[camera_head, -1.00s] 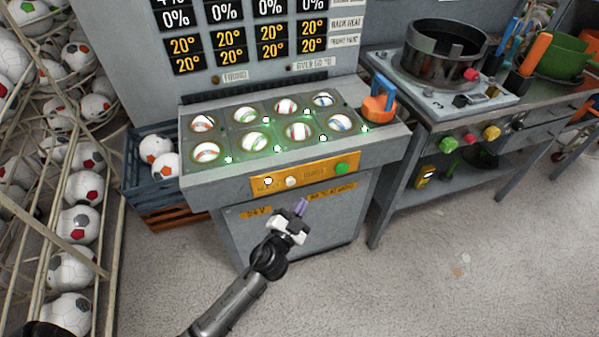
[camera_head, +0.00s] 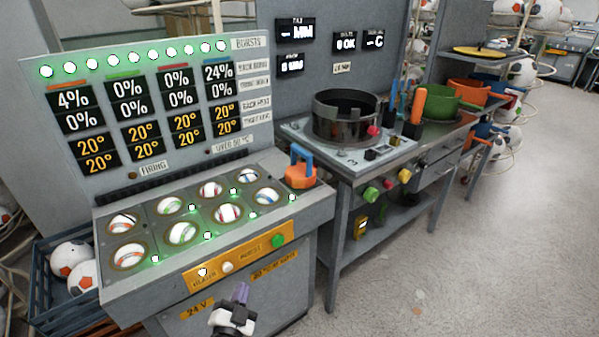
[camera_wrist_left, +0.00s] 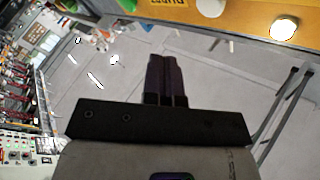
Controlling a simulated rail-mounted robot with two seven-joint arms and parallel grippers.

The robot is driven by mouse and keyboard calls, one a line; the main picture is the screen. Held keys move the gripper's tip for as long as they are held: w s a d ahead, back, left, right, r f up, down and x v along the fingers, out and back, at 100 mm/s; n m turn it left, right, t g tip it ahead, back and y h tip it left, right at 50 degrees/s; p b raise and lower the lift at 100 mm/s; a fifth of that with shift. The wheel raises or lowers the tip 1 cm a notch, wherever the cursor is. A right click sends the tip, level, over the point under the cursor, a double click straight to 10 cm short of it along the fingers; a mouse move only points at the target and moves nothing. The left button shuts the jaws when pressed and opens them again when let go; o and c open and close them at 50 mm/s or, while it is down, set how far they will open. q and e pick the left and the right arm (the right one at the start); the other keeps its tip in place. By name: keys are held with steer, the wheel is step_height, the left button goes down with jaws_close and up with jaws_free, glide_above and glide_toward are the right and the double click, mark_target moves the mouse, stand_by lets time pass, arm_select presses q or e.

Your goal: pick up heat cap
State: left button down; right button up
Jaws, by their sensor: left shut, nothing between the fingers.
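An orange cap with a blue loop handle (camera_head: 300,174), which looks like the heat cap, stands upright on the right end of the grey press bench, beside the ball sockets. My left gripper (camera_head: 241,291) is low at the front of the bench, in front of the orange button panel. It is apart from the cap, to its left and nearer to me. In the left wrist view its dark fingers (camera_wrist_left: 166,78) are together with nothing between them, over floor. The cap cannot be made out in that view. My right gripper is not in view.
Several lit sockets with balls (camera_head: 183,233) fill the bench top (camera_head: 319,199). The button panel (camera_head: 240,259) is on its front edge. A side table with a black ring pot (camera_head: 346,118) and tool holders stands to the right. A blue crate (camera_head: 47,293) holds balls at left. Floor at right is clear.

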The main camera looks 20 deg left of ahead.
arm_select(q)
steer(key=c, duration=1.8)
jaws_free()
steer(key=shift+c, duration=0.2)
steer(key=o, duration=0.9)
